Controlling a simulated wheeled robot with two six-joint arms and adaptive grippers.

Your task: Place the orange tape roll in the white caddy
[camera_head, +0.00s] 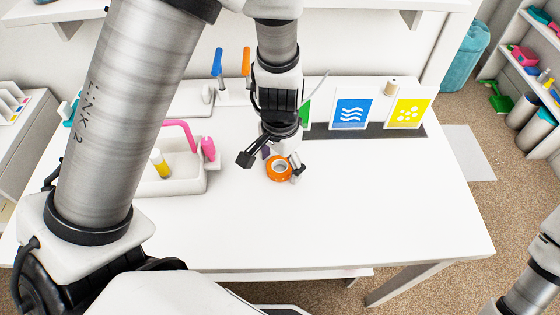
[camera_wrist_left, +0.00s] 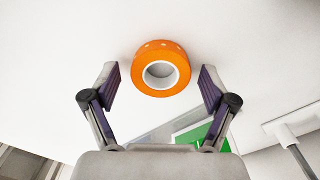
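The orange tape roll (camera_head: 279,168) lies flat on the white table, right of the caddy. In the left wrist view the tape roll (camera_wrist_left: 160,68) sits ahead of and between the spread fingers, with white table showing on both sides of it. My left gripper (camera_head: 272,167) is open above the table, close to the roll; the wrist view shows its two fingers (camera_wrist_left: 160,86) apart and empty. The white caddy (camera_head: 185,183) stands left of the roll and holds a yellow bottle (camera_head: 160,164) and pink items (camera_head: 207,148). My right gripper is outside both views.
Cards with a blue wave picture (camera_head: 351,112) and a yellow dotted picture (camera_head: 408,113) stand along the table's back. Blue-handled (camera_head: 217,63) and orange-handled (camera_head: 246,62) tools stand behind the caddy. The table's right and front areas are clear. Shelves (camera_head: 530,70) stand far right.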

